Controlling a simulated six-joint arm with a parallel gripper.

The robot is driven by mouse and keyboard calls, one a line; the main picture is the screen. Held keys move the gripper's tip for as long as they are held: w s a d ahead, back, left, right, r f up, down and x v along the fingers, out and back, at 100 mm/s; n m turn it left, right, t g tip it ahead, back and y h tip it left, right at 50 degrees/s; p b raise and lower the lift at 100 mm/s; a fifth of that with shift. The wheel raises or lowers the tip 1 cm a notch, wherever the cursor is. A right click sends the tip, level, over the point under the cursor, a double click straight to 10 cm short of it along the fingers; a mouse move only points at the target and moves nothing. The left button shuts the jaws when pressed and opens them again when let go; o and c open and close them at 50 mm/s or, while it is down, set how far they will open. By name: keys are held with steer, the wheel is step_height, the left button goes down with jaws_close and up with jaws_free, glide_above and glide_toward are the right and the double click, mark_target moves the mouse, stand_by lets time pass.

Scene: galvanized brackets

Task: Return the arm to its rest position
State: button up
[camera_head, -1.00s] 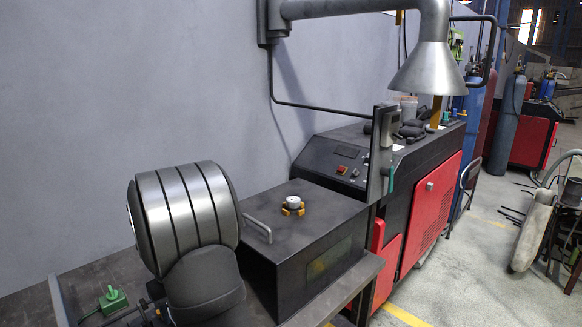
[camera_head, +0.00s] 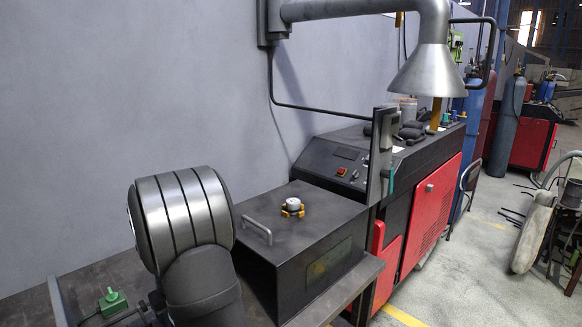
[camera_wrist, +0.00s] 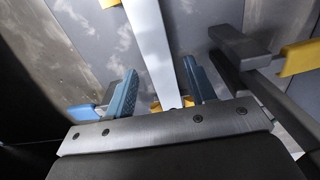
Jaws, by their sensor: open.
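My gripper (camera_wrist: 159,67) shows in the wrist view with its two blue ribbed fingers apart. A pale straight strip (camera_wrist: 150,40) runs down the picture between the fingers; I see neither finger pressed on it, and its depth relative to them is hard to tell. In the head view my arm stands at the lower left as a banded silver segment (camera_head: 182,218) with a dark link below it. The gripper itself is not seen in the head view.
A dark box (camera_head: 305,240) with a handle stands right of my arm, close to it. Behind it is a red and black machine (camera_head: 425,205) under a metal extraction hood (camera_head: 425,70). In the wrist view, dark bars with a yellow end (camera_wrist: 300,57) lie at the right.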

step_height(320, 180, down, 2)
steer(key=r, duration=1.1)
steer(key=shift+s+d+r, duration=0.2)
steer(key=shift+d+r, duration=0.1)
steer(key=shift+d, duration=0.05)
steer(key=s+d+f+m, duration=0.3)
steer(key=s+d+m, duration=1.4)
steer(key=d, duration=0.1)
steer(key=a+f, duration=0.3)
steer(key=a, duration=0.2)
steer(key=shift+s+a+f, duration=0.15)
steer(key=shift+s+a, duration=0.2)
steer(key=shift+s, duration=0.1)
